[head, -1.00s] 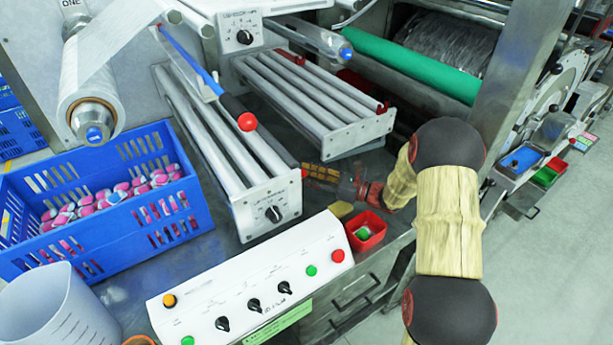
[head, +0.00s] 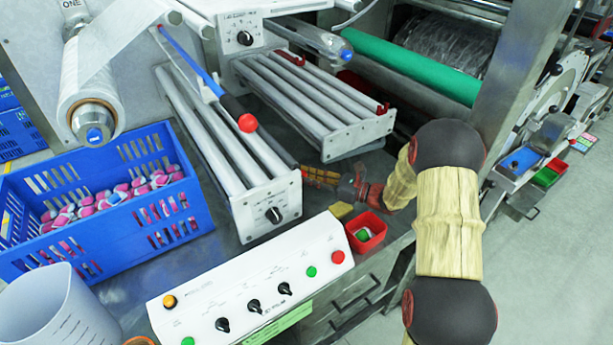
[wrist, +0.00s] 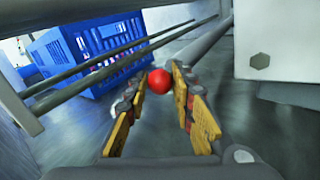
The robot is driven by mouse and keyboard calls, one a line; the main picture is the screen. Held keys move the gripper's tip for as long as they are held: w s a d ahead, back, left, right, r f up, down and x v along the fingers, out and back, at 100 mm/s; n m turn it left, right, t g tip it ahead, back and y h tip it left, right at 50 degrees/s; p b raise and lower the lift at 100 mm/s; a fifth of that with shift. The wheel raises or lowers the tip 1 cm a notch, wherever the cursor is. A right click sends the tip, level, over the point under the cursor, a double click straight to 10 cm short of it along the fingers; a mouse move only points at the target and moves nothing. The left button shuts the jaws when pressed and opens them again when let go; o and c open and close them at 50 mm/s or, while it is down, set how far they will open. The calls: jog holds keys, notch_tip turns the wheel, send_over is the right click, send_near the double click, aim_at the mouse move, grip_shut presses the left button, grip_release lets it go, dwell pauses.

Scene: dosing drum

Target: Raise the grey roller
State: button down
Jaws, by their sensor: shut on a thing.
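Several grey rollers lie in the left roller frame (head: 217,143) in the head view. More sit in the frame behind it (head: 305,95). I cannot tell which one the task names. My gripper (head: 312,175) is low between the two frames, its tips partly hidden by the left frame's end plate. In the wrist view my gripper (wrist: 160,80) has its yellow-padded fingers on either side of a red ball knob (wrist: 158,82), and it is shut on it. A grey bar (wrist: 200,43) runs up and right behind the knob.
A blue crate (head: 110,225) stands left. A white control panel (head: 255,282) and a small red bin (head: 373,227) are in front. A green roller (head: 415,65) is behind.

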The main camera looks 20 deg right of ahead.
jog(key=shift+r, duration=0.1)
dwell(0.3)
notch_tip(320, 180, up, 26)
jog(key=p, duration=1.8)
jog(key=c, duration=1.5)
grip_release()
jog(key=v, duration=1.2)
